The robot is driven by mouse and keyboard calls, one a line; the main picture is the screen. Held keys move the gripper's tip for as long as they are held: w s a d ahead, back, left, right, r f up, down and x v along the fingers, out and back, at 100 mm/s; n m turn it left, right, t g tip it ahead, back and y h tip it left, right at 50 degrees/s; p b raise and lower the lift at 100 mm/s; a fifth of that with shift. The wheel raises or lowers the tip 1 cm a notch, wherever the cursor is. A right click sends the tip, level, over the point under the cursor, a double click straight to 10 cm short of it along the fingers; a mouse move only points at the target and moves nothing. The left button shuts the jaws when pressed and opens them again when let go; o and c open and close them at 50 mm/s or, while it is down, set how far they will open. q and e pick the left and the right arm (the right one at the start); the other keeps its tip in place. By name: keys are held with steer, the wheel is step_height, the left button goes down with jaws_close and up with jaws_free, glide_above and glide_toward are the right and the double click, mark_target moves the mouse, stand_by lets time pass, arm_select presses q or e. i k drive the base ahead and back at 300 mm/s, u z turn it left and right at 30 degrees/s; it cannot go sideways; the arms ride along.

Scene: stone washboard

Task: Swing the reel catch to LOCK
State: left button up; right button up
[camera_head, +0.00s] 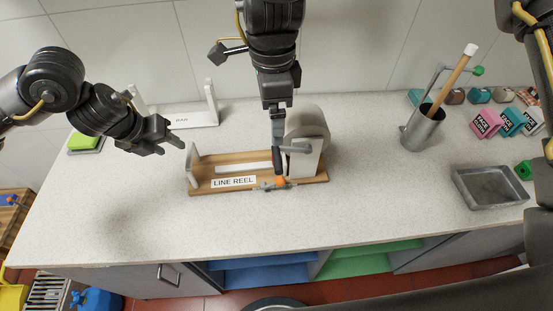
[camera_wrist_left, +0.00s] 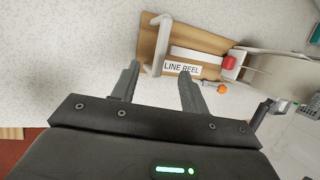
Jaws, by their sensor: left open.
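The line reel (camera_head: 205,184) is a wooden base with a "LINE REEL" label, a pale upright at its left end and a grey drum at its right. It also shows in the left wrist view (camera_wrist_left: 150,42). A small grey lever with an orange tip (camera_head: 281,181), apparently the catch, lies at the front edge; its orange end shows in the left wrist view (camera_wrist_left: 222,89). No LOCK mark is readable. My left gripper (camera_head: 172,148) is open and empty, left of the reel and apart from it. My right gripper (camera_head: 278,145) points down at the drum's near side; its fingertips are unclear.
A white rack (camera_head: 190,118) stands behind the reel, and a green block (camera_head: 86,141) lies far left. At right are a grey cup (camera_head: 422,130) with a wooden stick, a shallow grey tray (camera_head: 488,203) and several coloured blocks. The counter before the reel is clear.

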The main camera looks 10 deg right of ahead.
mark_target(280, 181)
steer(key=k, duration=2)
